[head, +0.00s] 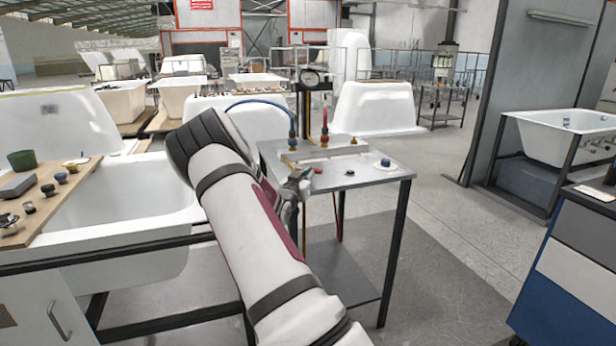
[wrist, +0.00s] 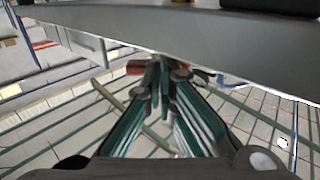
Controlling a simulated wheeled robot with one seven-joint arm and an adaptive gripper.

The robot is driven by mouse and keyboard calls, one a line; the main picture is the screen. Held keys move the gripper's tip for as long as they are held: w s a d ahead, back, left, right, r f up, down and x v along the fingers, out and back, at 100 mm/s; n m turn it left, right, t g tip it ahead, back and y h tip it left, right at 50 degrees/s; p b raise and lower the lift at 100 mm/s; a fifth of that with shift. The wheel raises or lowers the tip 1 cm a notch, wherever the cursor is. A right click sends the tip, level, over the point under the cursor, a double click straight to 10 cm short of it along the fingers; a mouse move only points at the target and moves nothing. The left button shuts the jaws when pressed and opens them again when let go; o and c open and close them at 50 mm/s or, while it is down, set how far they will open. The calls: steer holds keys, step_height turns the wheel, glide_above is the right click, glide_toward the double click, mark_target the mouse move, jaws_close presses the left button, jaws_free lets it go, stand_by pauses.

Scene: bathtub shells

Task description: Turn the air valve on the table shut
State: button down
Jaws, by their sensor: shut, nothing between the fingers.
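The metal table (head: 350,179) stands in the middle of the head view. My gripper (head: 303,178) is at its front left edge, its fingers together and empty. A small red part (head: 318,170) shows just beyond the fingertips; it looks like the air valve's handle, but the valve body is mostly hidden by my gripper. In the wrist view, my shut fingers (wrist: 165,68) point toward the underside of the table edge (wrist: 220,35). A red piece (wrist: 135,67) lies just left of the fingertips; I cannot tell whether they touch.
A bathtub (head: 125,215) with a wooden board is left; a blue cabinet (head: 575,270) is right. Floor between is clear.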

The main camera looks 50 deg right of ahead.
mark_target(316, 173)
steer(key=shift+s+d+n+t, duration=0.15)
steer(key=shift+d+n+t, duration=0.15)
steer(key=shift+t, duration=0.1)
steer(key=shift+s+d+n+t+y, duration=0.15)
steer(key=shift+d+n+t+y, duration=0.25)
steer(key=shift+n+t+y, duration=0.4)
steer(key=shift+d+t, duration=0.15)
steer(key=shift+t, duration=0.35)
steer(key=d+b, duration=0.1)
steer(key=b, duration=0.2)
steer(key=shift+w+d+f, duration=0.1)
steer(key=shift+w+d, duration=0.1)
steer(key=shift+d, duration=0.2)
steer(key=shift+w+d+b, duration=0.15)
steer(key=shift+d+b, duration=0.5)
steer(key=shift+b, duration=0.3)
steer(key=shift+d, duration=0.1)
